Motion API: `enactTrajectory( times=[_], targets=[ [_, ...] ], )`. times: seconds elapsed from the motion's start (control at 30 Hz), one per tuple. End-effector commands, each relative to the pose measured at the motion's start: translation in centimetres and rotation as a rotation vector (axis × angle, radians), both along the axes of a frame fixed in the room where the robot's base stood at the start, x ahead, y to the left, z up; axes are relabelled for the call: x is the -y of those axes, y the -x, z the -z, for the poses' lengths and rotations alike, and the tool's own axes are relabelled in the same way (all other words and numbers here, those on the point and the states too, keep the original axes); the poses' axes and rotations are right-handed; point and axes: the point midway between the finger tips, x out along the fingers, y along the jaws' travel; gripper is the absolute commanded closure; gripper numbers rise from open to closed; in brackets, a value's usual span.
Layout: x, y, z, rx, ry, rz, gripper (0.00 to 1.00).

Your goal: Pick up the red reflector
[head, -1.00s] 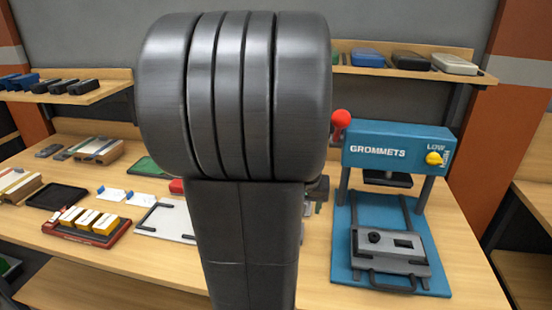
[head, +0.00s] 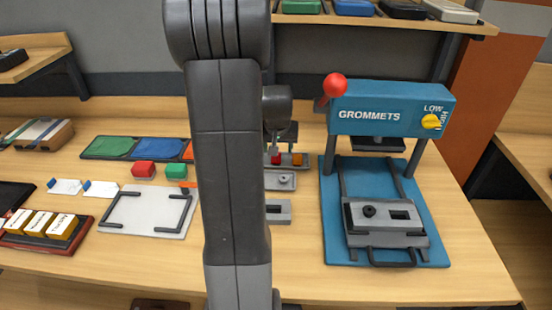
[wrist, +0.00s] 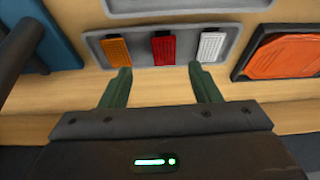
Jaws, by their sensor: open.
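The red reflector (wrist: 163,50) lies in the middle of a grey tray (wrist: 140,62), between an orange reflector (wrist: 116,49) and a white reflector (wrist: 209,46) in the wrist view. My gripper (wrist: 160,70) is open and empty, with its two green fingers apart just short of the tray's near edge, lined up roughly with the red reflector. In the head view the red reflector (head: 276,158) shows small beside the orange one (head: 297,160), below my gripper (head: 281,132); my arm hides the area to its left.
The blue grommet press (head: 385,110) stands to the right in the head view. Red (head: 144,169) and green (head: 175,171) blocks and a white board (head: 147,213) are at left. Bare bench shows at the front.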

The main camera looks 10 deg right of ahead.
Motion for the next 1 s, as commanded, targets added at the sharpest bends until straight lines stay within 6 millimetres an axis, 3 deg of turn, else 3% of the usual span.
enactTrajectory(
  times=[0.27, 0.6, 0.93, 1.0],
  targets=[
    [-0.1, -0.5, 1.5, -0.002, 0.000, -0.001, 0.44],
    [-0.2, -1.6, 5.2, -0.002, 0.000, -0.001, 0.44],
    [-0.1, -1.9, 5.7, 0.001, 0.001, -0.001, 0.44],
    [-0.1, -1.9, 5.7, 0.001, 0.001, -0.001, 0.55]
  ],
)
